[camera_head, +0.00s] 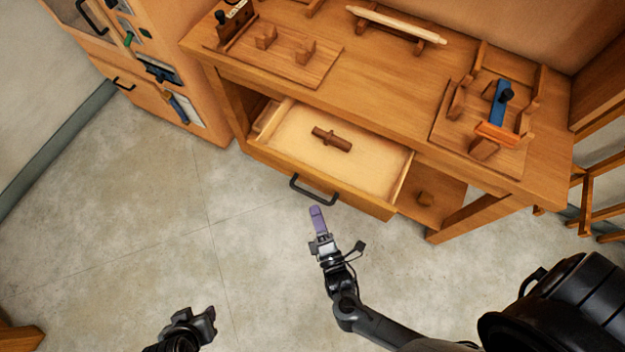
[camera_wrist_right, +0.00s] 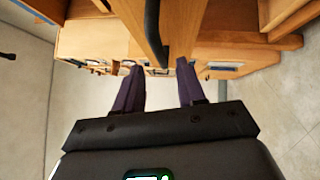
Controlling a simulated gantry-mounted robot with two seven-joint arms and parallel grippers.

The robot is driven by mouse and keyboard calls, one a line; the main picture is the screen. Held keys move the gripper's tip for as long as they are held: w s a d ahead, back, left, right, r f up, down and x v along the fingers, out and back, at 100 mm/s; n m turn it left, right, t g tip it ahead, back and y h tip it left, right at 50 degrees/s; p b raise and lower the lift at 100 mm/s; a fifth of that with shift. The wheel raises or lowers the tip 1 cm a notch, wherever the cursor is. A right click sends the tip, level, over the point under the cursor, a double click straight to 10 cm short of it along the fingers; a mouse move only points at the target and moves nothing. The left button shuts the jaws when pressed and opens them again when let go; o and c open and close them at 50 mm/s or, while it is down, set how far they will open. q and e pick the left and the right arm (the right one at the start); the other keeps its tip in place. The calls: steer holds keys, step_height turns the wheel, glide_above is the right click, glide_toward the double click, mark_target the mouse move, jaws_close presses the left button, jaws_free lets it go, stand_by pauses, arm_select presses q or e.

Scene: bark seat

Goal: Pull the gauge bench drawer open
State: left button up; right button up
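The gauge bench drawer (camera_head: 375,163) stands pulled out of the wooden bench, its pale inside showing. A brown wooden piece (camera_head: 332,139) lies in it. The drawer's black bar handle (camera_head: 313,194) is on the front panel, and the handle also shows in the right wrist view (camera_wrist_right: 153,35). My right gripper (camera_head: 316,212) is just in front of the handle. In the right wrist view its two purple fingers (camera_wrist_right: 160,72) are apart, with the handle ahead, near the gap between the tips; contact is not clear. My left gripper (camera_head: 202,318) is low at the left, away from the bench; its finger opening is unclear.
The bench top (camera_head: 375,80) holds wooden fixtures, a pale rod (camera_head: 396,24) and a blue-and-orange tool (camera_head: 499,108). A cabinet (camera_head: 160,60) with handles stands at the left. A wooden rack (camera_head: 590,190) is at the right. The floor before the drawer is clear.

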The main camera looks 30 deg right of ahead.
steer(key=shift+v, duration=2.1)
